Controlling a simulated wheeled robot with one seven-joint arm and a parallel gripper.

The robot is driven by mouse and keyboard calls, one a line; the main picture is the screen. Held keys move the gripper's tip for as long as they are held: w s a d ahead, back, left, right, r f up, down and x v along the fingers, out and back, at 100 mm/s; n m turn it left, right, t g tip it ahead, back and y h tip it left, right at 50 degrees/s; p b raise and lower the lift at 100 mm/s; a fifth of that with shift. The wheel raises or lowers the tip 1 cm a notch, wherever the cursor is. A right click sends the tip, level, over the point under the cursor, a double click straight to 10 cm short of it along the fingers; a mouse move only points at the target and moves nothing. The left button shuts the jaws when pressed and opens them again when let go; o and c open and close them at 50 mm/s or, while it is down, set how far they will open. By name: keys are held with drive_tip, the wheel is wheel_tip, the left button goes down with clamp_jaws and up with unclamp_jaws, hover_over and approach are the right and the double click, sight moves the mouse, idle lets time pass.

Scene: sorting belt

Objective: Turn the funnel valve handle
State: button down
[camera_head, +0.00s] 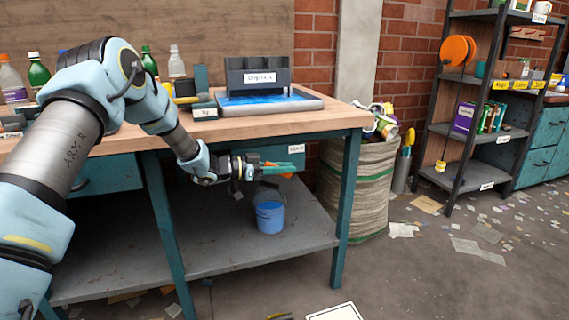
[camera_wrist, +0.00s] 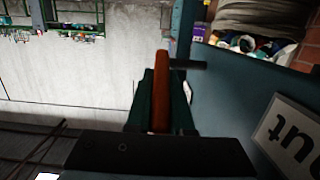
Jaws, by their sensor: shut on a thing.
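The valve handle is an orange-red bar (camera_wrist: 161,92), seen in the wrist view between my gripper's dark green fingers. My gripper (camera_head: 278,169) is shut on the handle, at the front of the workbench, just below its top. In the head view the fingers mostly cover the handle. A short dark rod (camera_wrist: 188,64) sticks out beside the handle's far end in the wrist view. The funnel itself cannot be made out. A blue bucket (camera_head: 269,216) stands on the lower shelf below my gripper.
The workbench top (camera_head: 330,115) carries a drip rack (camera_head: 257,77) on a tray, and bottles at the left. A teal panel with a white sign (camera_wrist: 286,131) is close beside my gripper. A full sack (camera_head: 357,190) stands right of the bench. Papers litter the floor.

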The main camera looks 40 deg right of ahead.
idle(0.4)
drive_tip(key=c, duration=0.8)
unclamp_jaws()
drive_tip(key=v, duration=1)
drive_tip(key=shift+a+p, duration=0.3)
drive_tip(key=shift+a, duration=0.1)
drive_tip(key=shift+w, duration=0.15)
